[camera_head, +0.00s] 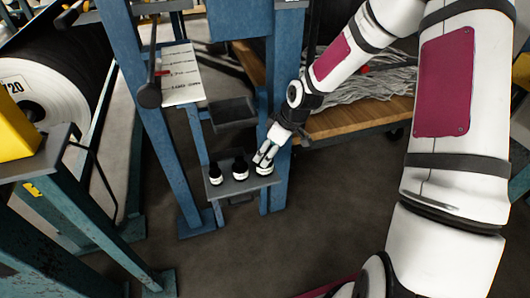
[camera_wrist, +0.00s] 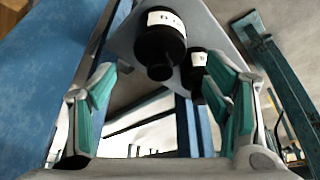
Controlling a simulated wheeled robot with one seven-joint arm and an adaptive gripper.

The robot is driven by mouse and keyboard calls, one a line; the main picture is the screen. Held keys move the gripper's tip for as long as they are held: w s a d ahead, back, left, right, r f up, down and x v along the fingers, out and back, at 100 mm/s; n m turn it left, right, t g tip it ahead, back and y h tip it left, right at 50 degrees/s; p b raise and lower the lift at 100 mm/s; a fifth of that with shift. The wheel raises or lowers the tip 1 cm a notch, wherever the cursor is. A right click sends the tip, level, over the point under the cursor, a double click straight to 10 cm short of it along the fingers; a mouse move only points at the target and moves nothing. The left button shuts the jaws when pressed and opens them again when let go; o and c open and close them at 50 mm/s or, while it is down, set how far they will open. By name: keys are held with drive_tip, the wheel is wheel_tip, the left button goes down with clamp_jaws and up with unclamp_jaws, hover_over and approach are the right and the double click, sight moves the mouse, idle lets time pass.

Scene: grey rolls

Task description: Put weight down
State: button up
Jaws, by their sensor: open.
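Three black weights with white label bands stand upright in a row on a small grey shelf (camera_head: 244,188) in the head view: a left one (camera_head: 215,174), a middle one (camera_head: 240,169) and a right one (camera_head: 264,169). My gripper (camera_head: 264,158) is at the right weight, its fingers pointing down over it and partly hiding it. In the wrist view my gripper (camera_wrist: 165,75) is open, with its green-padded fingers spread wide. A near weight (camera_wrist: 160,45) shows between and beyond the fingertips, and another weight (camera_wrist: 196,65) is partly behind it. No weight is clasped.
Blue frame posts (camera_head: 275,100) stand close behind and beside the shelf. A dark tray (camera_head: 232,113) is mounted above it. A wooden bench (camera_head: 340,122) with grey strands lies to the right. A large black roll (camera_head: 60,70) is at the left. Floor in front is clear.

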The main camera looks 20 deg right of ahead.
drive_tip(key=s+d+r+m+g+h+p, duration=0.25)
drive_tip(key=s+r+m+h, duration=0.25)
drive_tip(key=s+r, duration=1.75)
drive_tip(key=s+a+r+m+y, duration=0.1)
drive_tip(key=s+a+r+m, duration=0.1)
drive_tip(key=s, duration=0.7)
drive_tip(key=s+a+r+m, duration=0.2)
drive_tip(key=s+r, duration=0.2)
drive_tip(key=s, duration=0.4)
drive_tip(key=shift+s+r+y, duration=0.4)
drive_tip(key=shift+g, duration=0.25)
wheel_tip(320, 180, up, 30)
drive_tip(key=t+p, duration=0.4)
drive_tip(key=p, duration=2.4)
drive_tip(key=shift+d, duration=0.3)
